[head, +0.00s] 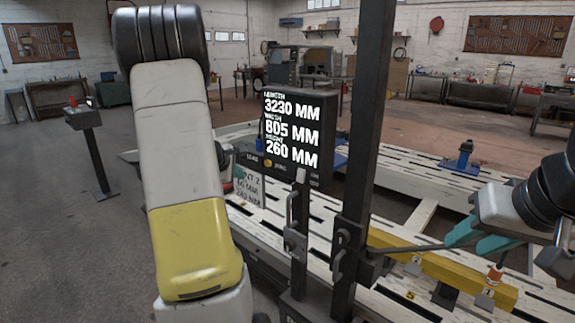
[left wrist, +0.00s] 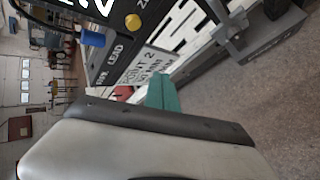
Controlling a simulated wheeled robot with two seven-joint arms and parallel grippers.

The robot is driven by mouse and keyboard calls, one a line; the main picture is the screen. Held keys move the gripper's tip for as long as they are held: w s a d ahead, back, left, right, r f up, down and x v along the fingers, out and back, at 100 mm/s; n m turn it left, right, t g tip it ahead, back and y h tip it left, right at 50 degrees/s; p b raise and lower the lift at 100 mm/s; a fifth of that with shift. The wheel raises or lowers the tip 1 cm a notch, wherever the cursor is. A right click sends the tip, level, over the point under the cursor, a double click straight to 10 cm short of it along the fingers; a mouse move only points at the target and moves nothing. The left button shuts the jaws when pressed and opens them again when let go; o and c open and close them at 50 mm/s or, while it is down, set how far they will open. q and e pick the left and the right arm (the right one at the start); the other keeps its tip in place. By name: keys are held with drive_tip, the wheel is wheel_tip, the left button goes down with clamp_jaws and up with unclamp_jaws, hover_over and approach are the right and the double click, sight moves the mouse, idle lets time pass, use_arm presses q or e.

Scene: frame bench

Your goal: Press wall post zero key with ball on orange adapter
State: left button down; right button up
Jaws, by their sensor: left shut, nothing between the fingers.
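A dark post unit with a lit screen (head: 291,131) reading 3230, 805 and 260 MM stands in the middle of the head view. A yellow round key (head: 268,162) sits below its screen; it also shows in the left wrist view (left wrist: 132,21), beside lettering starting "ZE". My left gripper's teal fingers (left wrist: 163,92) are shut and empty, apart from the key; my arm mostly hides them in the head view. An orange adapter (head: 495,273) stands at the right on the yellow beam (head: 455,273). My right gripper (head: 478,236) is above it, beside a thin rod (head: 410,248); its grip is unclear. I cannot make out a ball.
Dark uprights with latches (head: 295,240) stand in front of the slotted white bench (head: 400,165). A printed sign (head: 249,187) hangs below the screen unit. A pedestal with a red button (head: 83,118) stands at the left on open floor.

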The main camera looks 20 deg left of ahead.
sight(268, 163)
use_arm(q)
drive_tip(key=shift+w, duration=0.1)
drive_tip(key=w+d, duration=0.3)
drive_tip(key=w, duration=0.5)
drive_tip(key=shift+d, duration=0.2)
idle(1.9)
drive_tip(key=shift+w+d, duration=0.15)
drive_tip(key=shift+w, duration=0.2)
drive_tip(key=shift+w+d, duration=0.2)
drive_tip(key=shift+w, duration=0.3)
idle(0.6)
drive_tip(key=shift+s, duration=0.1)
drive_tip(key=shift+s+a, duration=0.35)
drive_tip(key=shift+s, duration=0.45)
